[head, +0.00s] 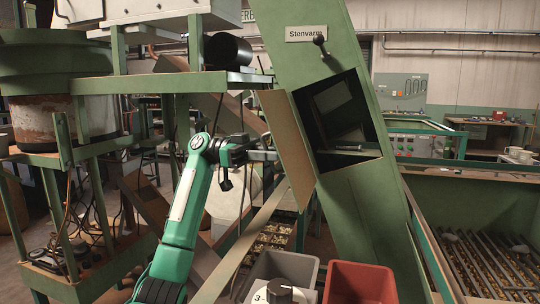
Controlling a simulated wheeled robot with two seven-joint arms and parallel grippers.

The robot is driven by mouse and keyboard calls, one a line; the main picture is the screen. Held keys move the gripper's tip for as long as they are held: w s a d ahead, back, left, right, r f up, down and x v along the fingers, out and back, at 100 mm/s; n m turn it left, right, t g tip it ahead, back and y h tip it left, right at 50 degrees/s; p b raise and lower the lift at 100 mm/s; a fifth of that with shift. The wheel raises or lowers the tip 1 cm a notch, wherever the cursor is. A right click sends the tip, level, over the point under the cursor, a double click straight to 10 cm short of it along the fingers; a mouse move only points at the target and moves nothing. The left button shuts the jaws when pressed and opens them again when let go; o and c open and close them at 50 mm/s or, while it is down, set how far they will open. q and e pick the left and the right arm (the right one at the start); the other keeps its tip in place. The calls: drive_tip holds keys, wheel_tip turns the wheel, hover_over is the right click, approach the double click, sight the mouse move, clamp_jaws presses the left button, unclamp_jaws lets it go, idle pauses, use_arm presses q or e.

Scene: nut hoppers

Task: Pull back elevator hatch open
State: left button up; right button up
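The elevator (350,215) is a tall, slanted green chute with a "Stenvarm" label. Its hatch (289,150) is a tan-brown panel swung out to the left of a dark rectangular opening (335,115), so the inside shows. My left arm rises from the bottom. My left gripper (265,148) is beside the hatch's left side, its fingers pointing right towards the panel. The fingers look parted, with nothing seen between them. Whether they touch the panel is unclear. My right gripper is not in view.
A black knob lever (320,42) sits on the elevator above the opening. A grey bin (283,270) and a red bin (359,283) stand below. A green frame with a round hopper (45,65) is at the left. A grated green trough (490,262) is at the right.

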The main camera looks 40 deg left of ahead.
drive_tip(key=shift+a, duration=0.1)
use_arm(q)
drive_tip(key=shift+a+f, duration=0.1)
drive_tip(key=shift+a, duration=0.4)
drive_tip(key=s+a+b, duration=0.1)
drive_tip(key=a+b, duration=0.1)
drive_tip(key=a, duration=1)
drive_tip(key=shift+s+a+f, duration=0.3)
drive_tip(key=shift+s+a, duration=0.05)
drive_tip(key=shift+s, duration=0.05)
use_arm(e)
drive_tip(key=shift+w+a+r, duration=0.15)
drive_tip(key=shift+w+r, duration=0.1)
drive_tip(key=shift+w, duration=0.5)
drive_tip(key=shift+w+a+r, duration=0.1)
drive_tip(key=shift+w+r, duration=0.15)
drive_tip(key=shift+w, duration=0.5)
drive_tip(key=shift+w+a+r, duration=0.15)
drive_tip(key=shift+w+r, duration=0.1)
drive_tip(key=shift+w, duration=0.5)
use_arm(q)
drive_tip(key=shift+w, duration=0.1)
